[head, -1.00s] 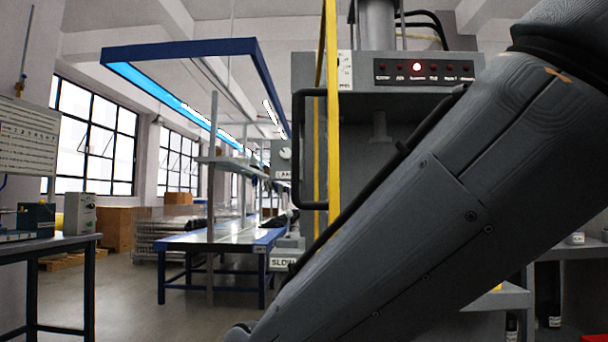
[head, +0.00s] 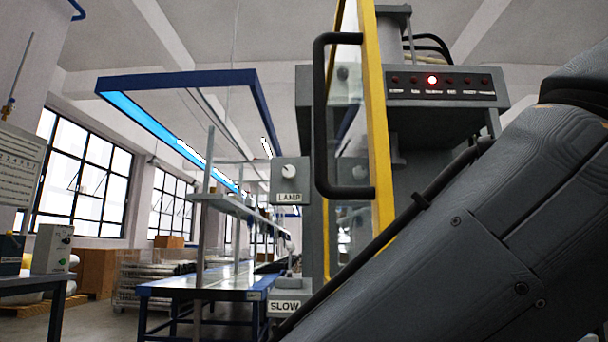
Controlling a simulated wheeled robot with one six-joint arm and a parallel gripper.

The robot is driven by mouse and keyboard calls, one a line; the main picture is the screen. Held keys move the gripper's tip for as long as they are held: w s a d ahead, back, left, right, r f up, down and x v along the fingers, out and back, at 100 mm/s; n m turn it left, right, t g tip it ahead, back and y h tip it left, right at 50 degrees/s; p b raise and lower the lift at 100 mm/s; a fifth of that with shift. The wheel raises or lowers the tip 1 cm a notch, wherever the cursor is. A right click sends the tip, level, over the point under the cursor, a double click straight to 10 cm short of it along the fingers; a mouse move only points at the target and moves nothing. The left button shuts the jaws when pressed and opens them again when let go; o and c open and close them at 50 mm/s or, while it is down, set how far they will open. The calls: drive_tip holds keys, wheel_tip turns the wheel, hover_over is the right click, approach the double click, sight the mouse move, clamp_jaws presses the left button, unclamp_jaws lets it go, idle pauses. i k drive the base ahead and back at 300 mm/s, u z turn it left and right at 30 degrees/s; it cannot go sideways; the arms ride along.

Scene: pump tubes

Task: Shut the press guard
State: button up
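The press guard (head: 374,110) is a clear panel in a yellow frame with a black bar handle (head: 321,120) on its left side. It stands swung out at an angle at the left of the grey press (head: 430,120), and the front of the press shows uncovered. A red light (head: 432,80) glows on the press's button panel. My arm crosses the lower right of the head view and hides the lower part of the press and guard. My gripper is outside the view.
A grey box marked LAMP (head: 290,182) with a white knob stands left of the guard. A SLOW sign (head: 284,307) is below it. A blue-edged workbench (head: 205,290) is at centre left, and a table (head: 35,283) with a control box is at far left. Floor shows between them.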

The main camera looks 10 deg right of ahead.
sight(329, 92)
drive_tip(key=k, duration=1)
drive_tip(key=u, duration=0.8)
drive_tip(key=i, duration=0.7)
drive_tip(key=z, duration=1.2)
